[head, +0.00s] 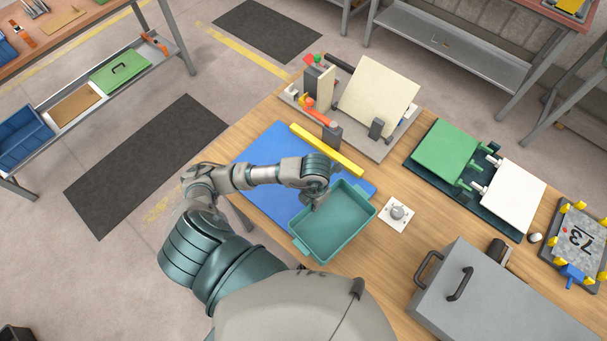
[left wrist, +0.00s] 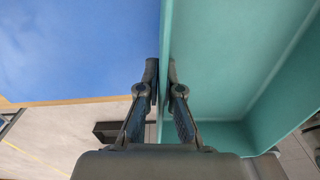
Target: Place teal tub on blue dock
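The teal tub (head: 340,220) is an open rectangular tray, upright, at the near right part of the blue dock (head: 264,153). In the head view it overlaps the dock's right part and reaches past its near edge over the wood; I cannot tell whether it is raised. My left gripper (head: 317,203) is at the tub's left wall. In the left wrist view its two fingers (left wrist: 163,78) pinch that wall, one on each side, with the tub (left wrist: 225,70) at right and the blue dock (left wrist: 75,50) at left. My right gripper is not in view.
A yellow bar (head: 327,150) lies along the dock's far edge. A small white plate with a grey knob (head: 397,213) sits just right of the tub. A grey box with handles (head: 490,300) stands near right. Fixtures with a cream panel (head: 377,98) and green panel (head: 445,150) stand beyond.

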